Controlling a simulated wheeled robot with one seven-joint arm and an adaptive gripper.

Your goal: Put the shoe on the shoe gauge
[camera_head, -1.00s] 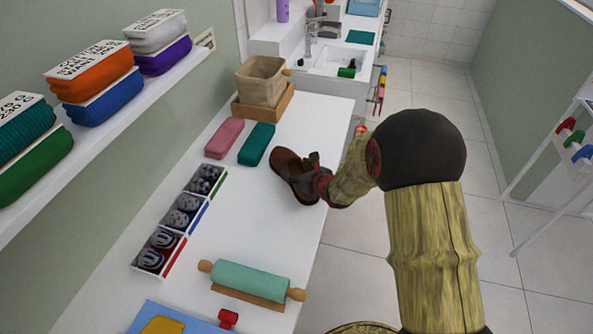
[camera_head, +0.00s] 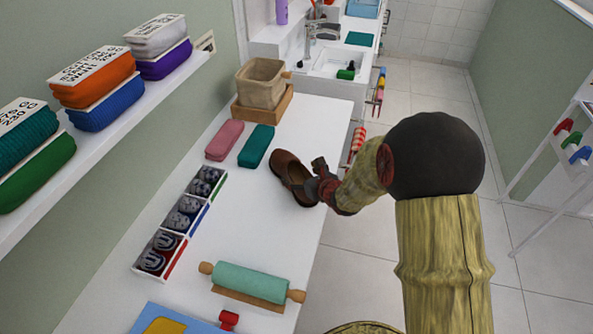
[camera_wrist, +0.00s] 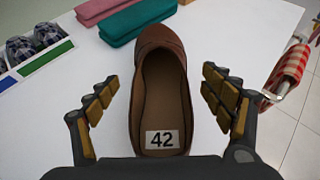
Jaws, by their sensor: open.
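A brown shoe (camera_head: 292,178) lies on the white table, right of the pink and teal blocks. In the wrist view the shoe (camera_wrist: 136,88) shows a tan insole with a white label reading 42, its heel end toward me and its toe away. My gripper (camera_head: 322,178) is at the shoe's right side in the head view. In the wrist view my gripper (camera_wrist: 163,95) is open, one finger on each side of the shoe, with gaps showing between fingers and shoe. I cannot make out a shoe gauge for certain.
A pink block (camera_head: 224,140) and a teal block (camera_head: 256,146) lie left of the shoe. A tan basket (camera_head: 262,82) stands behind them. A divided box (camera_head: 182,222) and a teal rolling pin (camera_head: 250,282) lie nearer. Bare white table (camera_head: 250,215) lies between.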

